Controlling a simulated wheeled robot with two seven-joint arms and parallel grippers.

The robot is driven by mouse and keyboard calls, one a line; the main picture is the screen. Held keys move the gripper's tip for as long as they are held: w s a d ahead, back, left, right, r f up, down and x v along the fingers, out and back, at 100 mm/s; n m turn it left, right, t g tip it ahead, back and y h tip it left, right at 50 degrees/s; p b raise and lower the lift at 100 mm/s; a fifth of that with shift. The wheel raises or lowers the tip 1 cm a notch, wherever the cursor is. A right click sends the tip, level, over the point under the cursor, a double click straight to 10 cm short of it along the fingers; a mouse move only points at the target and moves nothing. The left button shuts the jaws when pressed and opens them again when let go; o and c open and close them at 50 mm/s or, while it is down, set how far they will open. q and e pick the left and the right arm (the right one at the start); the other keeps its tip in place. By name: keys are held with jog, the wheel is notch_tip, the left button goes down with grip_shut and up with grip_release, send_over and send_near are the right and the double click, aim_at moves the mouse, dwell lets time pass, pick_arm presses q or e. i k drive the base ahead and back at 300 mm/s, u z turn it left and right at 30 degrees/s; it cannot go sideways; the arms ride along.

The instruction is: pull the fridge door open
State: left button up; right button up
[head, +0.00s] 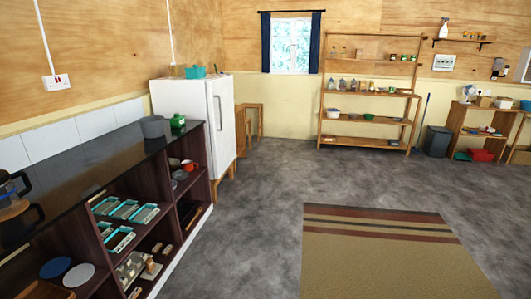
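The white fridge (196,112) stands against the left wall, past the far end of the dark counter. Its door (222,122) faces right and looks shut. The fridge is some distance ahead and to the left of me. Neither of my grippers shows in the head view.
The dark counter (95,166) with open shelves runs along the left up to the fridge. A striped rug (385,255) lies on the grey floor. The floor (265,200) right of the counter is clear. Wooden shelves (366,118) stand at the back wall.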

aim_at(223, 143)
jog(key=z, duration=0.2)
jog(key=i, duration=4.55)
jog(key=u, duration=0.3)
